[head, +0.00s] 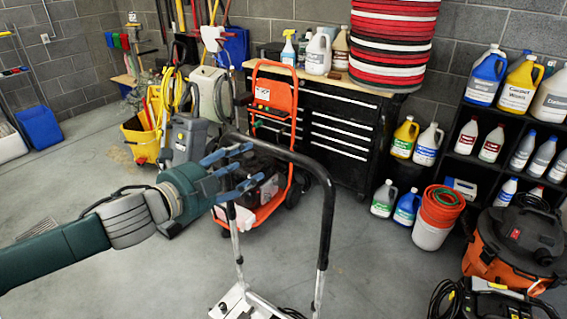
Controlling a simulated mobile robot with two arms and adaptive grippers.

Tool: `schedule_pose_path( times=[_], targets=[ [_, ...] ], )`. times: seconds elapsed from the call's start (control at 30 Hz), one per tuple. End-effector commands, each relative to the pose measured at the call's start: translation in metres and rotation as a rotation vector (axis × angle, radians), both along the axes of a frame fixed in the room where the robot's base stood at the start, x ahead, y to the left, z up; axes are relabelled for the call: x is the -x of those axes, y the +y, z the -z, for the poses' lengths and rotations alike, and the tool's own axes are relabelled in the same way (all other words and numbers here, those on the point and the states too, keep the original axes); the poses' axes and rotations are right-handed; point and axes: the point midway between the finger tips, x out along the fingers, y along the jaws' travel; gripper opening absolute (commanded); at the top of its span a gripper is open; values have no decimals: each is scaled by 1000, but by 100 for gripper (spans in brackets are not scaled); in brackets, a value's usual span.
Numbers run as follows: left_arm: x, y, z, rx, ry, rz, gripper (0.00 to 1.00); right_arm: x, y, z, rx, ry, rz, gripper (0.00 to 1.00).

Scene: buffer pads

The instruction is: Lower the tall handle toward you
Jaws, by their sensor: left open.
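The tall handle (327,215) is a black U-shaped bar on silver tubes, standing upright in the middle of the head view. Its tubes run down to a white machine base (236,303) at the bottom edge, which is partly cut off. My left gripper (256,165) is open at the handle's left side, with its blue fingers pointing right. The fingers overlap the handle's left upright in the picture and hide part of it. I cannot tell whether they touch it. My right gripper is not in view.
An orange-framed machine (296,95) stands behind the handle, before a black tool chest (340,140). An orange and black vacuum (515,245) stands at lower right, near a bucket (432,235). A yellow mop bucket (140,140) is at back left. Grey floor is open at left.

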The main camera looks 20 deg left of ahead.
Motion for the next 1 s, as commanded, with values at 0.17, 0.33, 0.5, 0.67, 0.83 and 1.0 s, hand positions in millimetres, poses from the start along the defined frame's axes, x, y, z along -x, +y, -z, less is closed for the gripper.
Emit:
schedule_pose_path(
  times=[0.17,0.33,0.5,0.67,0.83,1.0],
  targets=[
    [-11,-5,-4,-2,-6,3,52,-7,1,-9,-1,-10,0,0],
    [-38,-16,0,1,-6,3,52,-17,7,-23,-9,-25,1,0],
    [-68,-27,7,-1,-5,4,52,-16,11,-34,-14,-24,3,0],
    [-88,-34,14,-2,-4,4,52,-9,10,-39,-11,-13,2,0],
    [-97,-37,17,-5,-4,4,52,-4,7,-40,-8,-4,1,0],
    [-98,-37,18,-5,-4,4,52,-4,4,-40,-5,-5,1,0]
  ],
)
